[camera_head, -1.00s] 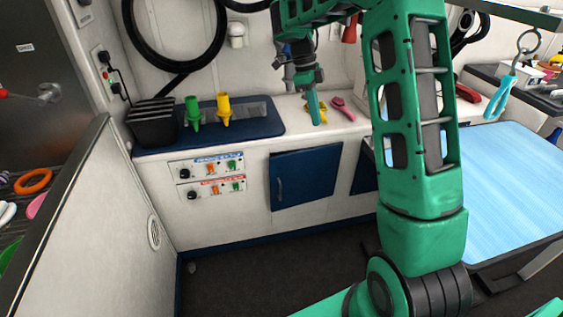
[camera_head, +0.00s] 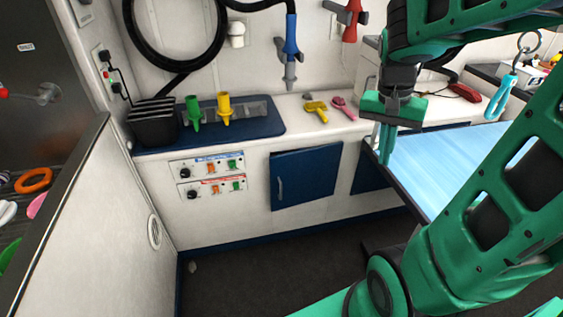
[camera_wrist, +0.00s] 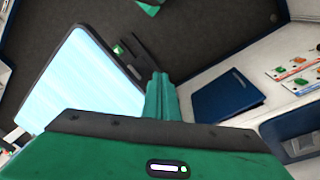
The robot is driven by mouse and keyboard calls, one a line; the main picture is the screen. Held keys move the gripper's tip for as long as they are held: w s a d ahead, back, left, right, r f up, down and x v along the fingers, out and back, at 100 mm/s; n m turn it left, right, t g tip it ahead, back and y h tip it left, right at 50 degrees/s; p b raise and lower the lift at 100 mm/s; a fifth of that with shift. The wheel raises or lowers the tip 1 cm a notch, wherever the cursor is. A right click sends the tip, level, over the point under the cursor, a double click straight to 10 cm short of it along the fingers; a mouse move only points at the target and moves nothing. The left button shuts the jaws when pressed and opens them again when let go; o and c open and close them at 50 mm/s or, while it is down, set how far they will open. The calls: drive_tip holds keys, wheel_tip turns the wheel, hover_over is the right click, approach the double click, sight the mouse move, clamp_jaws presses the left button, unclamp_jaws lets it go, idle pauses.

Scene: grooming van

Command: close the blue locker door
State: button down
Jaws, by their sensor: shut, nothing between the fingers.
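The blue locker door (camera_head: 308,178) is in the front of the white cabinet, with an upright handle (camera_head: 280,188) near its left edge. It looks slightly ajar, standing a little out from the cabinet front, but the gap is hard to judge. It also shows in the wrist view (camera_wrist: 224,98), right of my fingers. My gripper (camera_head: 383,160) points down to the right of the door, near the left edge of the light-blue table. In the wrist view my gripper (camera_wrist: 161,80) has its fingers together and empty, apart from the door.
The light-blue grooming table (camera_head: 450,160) stands right of the locker. Another dark blue panel (camera_head: 366,176) is partly hidden behind it. A yellow tool (camera_head: 316,109) and a pink brush (camera_head: 344,107) lie on the counter. The dark floor (camera_head: 280,270) before the locker is clear.

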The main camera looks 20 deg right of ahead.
wheel_tip(320, 180, down, 3)
drive_tip(key=n+t, duration=0.1)
drive_tip(key=m+t, duration=0.9)
drive_tip(key=t, duration=0.2)
approach(279, 158)
drive_tip(key=shift+y, duration=0.4)
drive_tip(key=w+f, duration=0.1)
drive_tip(key=w+d+f, duration=0.1)
drive_tip(key=w+f, duration=0.1)
drive_tip(key=shift+w+f, duration=0.2)
drive_tip(key=shift+w, duration=0.1)
drive_tip(key=shift+w+d, duration=0.1)
drive_tip(key=shift+w, duration=0.65)
